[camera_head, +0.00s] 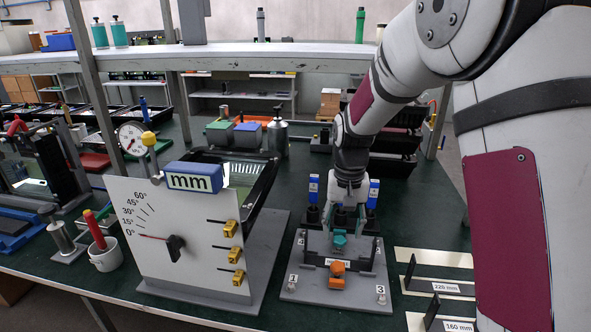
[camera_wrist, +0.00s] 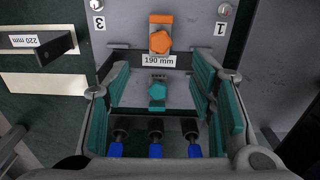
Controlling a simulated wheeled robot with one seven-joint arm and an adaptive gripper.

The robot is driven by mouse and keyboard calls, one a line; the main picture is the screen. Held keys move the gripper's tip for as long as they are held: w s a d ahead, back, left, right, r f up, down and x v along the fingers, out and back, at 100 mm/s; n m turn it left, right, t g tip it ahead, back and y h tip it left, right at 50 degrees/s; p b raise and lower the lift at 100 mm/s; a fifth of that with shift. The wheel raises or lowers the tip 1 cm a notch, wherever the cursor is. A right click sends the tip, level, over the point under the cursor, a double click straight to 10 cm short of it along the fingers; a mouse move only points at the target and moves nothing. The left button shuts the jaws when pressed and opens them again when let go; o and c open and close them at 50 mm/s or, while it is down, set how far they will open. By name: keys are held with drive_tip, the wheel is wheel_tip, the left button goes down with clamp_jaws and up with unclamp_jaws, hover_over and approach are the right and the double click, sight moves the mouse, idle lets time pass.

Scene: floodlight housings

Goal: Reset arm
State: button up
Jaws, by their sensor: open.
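My gripper (camera_head: 347,205) hangs pointing down over the grey fixture plate (camera_head: 310,293) on the green bench. In the wrist view my gripper (camera_wrist: 161,97) is open, its teal pads wide apart with nothing held between them. A teal knob (camera_wrist: 157,91) and an orange knob (camera_wrist: 160,41) show on the fixture, with a "190 mm" label (camera_wrist: 146,60) between them. The teal knob appears between the pads in the picture; the height gap cannot be told. In the head view my arm hides part of the fixture's back.
Blue-topped posts (camera_head: 313,188) stand at the fixture's back. A white angle-scale panel (camera_head: 200,260) with a blue "mm" block (camera_head: 194,177) stands left. Flat plates labelled 220 mm (camera_head: 445,287) and 160 mm (camera_head: 458,326) lie right. A shelf (camera_head: 270,56) spans above the bench behind.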

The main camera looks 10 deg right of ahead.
drive_tip(key=s+r+n+t+p, duration=0.2)
drive_tip(key=s+r+t+p, duration=0.1)
drive_tip(key=s+r, duration=1.65)
drive_tip(key=s+n+t+p, duration=0.1)
drive_tip(key=s, duration=1.1)
drive_tip(key=shift+s+d+f, duration=0.15)
drive_tip(key=shift+s+f, duration=0.1)
drive_tip(key=shift+f, duration=0.05)
